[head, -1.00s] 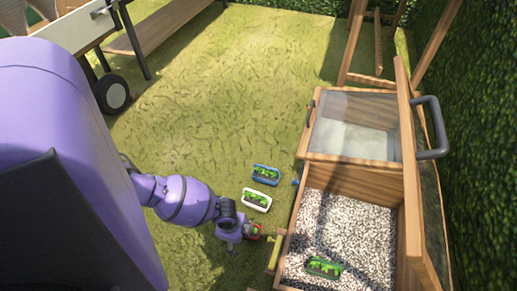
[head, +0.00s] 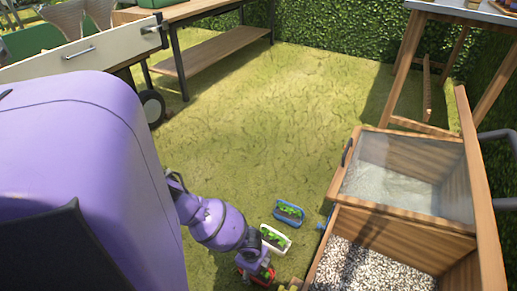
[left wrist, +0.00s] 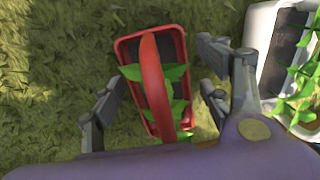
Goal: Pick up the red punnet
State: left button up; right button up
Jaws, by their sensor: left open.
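The red punnet (left wrist: 127,52) stands on the grass with green leaves in it and a red handle arching over it. In the head view the red punnet (head: 243,271) is mostly hidden under my left arm. My left gripper (left wrist: 158,100) is open, with its fingers on either side of the punnet's near part and visible gaps to it. In the head view my left gripper (head: 258,272) is low over the punnet. My right gripper is not in view.
A white punnet (head: 287,245) and a blue punnet (head: 300,221) stand on the grass close by. A wooden planter with gravel (head: 365,275) and a glazed lid (head: 400,170) is to the right. Open grass (head: 240,110) lies beyond.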

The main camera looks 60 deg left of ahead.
pick_arm(q)
jog(key=c, duration=1.4)
